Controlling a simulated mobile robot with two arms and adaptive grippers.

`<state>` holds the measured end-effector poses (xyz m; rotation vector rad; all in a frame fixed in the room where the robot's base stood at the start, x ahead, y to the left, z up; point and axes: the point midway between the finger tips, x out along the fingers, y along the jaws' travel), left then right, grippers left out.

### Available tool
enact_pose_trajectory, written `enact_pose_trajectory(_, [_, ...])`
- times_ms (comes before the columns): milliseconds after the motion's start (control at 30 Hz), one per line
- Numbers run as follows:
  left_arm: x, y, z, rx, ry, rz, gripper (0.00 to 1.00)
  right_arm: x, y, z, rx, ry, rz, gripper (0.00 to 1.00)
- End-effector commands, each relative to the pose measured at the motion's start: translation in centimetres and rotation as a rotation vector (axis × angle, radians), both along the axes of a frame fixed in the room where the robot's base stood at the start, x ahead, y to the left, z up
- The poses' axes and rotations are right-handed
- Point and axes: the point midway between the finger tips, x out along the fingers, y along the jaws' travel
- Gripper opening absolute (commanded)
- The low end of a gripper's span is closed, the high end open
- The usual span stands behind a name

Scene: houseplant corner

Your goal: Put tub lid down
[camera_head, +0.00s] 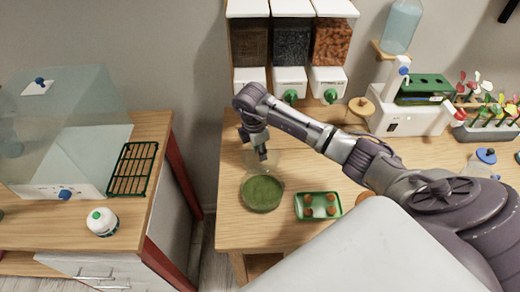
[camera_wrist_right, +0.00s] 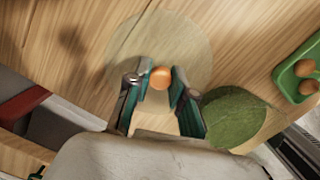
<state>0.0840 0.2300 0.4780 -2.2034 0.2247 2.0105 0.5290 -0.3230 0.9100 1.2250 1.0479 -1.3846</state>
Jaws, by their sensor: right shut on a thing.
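The tub lid (camera_wrist_right: 135,45) is a clear round disc with a small orange knob (camera_wrist_right: 161,77). My right gripper (camera_wrist_right: 158,92) is shut on the knob, with a finger on each side. In the head view the lid (camera_head: 272,162) shows faintly under my right gripper (camera_head: 263,155), just behind a round tub with green contents (camera_head: 262,193). The tub also shows in the right wrist view (camera_wrist_right: 235,117), open on top and beside the lid. I cannot tell whether the lid touches the wooden table. My left gripper is out of view.
A green tray (camera_head: 318,206) with several brown pots stands right of the tub. A white machine (camera_head: 408,117) and a flower rack (camera_head: 487,125) stand at the right. Bare table (camera_head: 237,235) lies in front of the tub.

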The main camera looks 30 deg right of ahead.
Motion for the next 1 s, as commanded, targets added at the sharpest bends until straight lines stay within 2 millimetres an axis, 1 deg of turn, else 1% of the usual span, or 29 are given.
enact_pose_trajectory(233, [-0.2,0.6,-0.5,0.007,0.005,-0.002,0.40,0.0,0.0,-0.6,0.000,0.000,-0.001,0.00])
enact_pose_trajectory(267, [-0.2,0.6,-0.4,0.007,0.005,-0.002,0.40,0.0,0.0,-0.5,0.000,0.000,-0.001,0.26])
enact_pose_trajectory(300, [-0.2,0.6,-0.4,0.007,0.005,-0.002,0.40,0.0,0.0,-0.4,0.000,0.000,-0.001,0.32])
enact_pose_trajectory(400, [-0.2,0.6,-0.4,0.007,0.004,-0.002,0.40,0.0,0.0,-0.4,0.000,0.000,-0.001,0.47])
enact_pose_trajectory(633, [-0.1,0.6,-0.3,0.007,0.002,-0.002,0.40,0.0,0.0,-0.4,0.000,0.000,-0.001,0.47])
enact_pose_trajectory(733, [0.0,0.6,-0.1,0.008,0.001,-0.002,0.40,0.0,0.0,-0.1,0.001,0.000,-0.001,0.47])
enact_pose_trajectory(767, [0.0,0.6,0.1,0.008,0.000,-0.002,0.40,0.0,0.0,0.2,0.001,-0.001,-0.001,0.47])
enact_pose_trajectory(867, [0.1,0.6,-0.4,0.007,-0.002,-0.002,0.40,0.1,0.1,1.1,0.000,-0.004,0.000,0.47])
enact_pose_trajectory(1000, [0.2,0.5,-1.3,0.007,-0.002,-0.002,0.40,0.3,0.5,3.8,0.001,-0.007,0.002,0.47])
